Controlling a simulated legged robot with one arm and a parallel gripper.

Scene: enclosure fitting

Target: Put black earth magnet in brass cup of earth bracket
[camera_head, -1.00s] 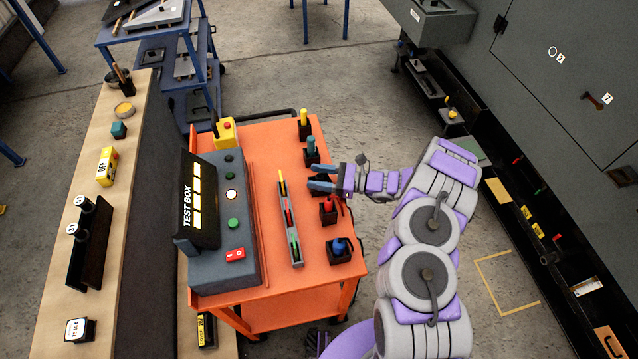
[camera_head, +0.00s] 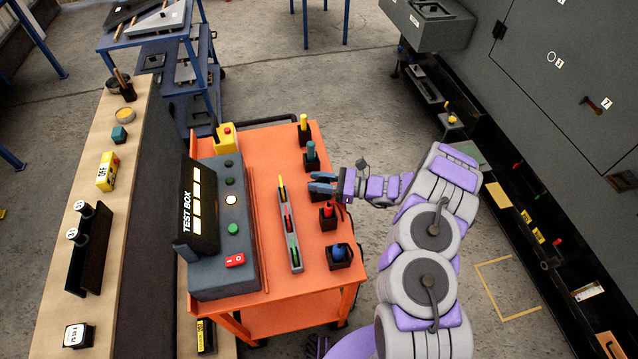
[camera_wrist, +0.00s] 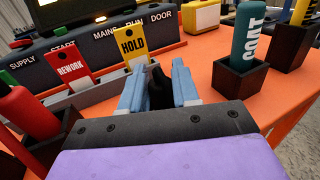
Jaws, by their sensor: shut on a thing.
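My gripper (camera_head: 321,181) is over the right side of the orange cart, in the row of black holders. In the wrist view its blue fingers (camera_wrist: 157,88) are shut on a dark, upright black piece (camera_wrist: 159,92), which I take for the black earth magnet. Its lower part is hidden behind the gripper body, so I cannot tell whether it still sits in a holder. I cannot make out the earth bracket or its brass cup for certain in either view.
Teal (camera_head: 311,152) and red (camera_head: 328,212) pieces stand in holders on either side of my gripper. A blue piece (camera_head: 340,252) and a yellow one (camera_head: 304,125) stand farther along. The card rack (camera_head: 290,232) and test box (camera_head: 222,225) are left. A cabinet (camera_head: 565,75) is at right.

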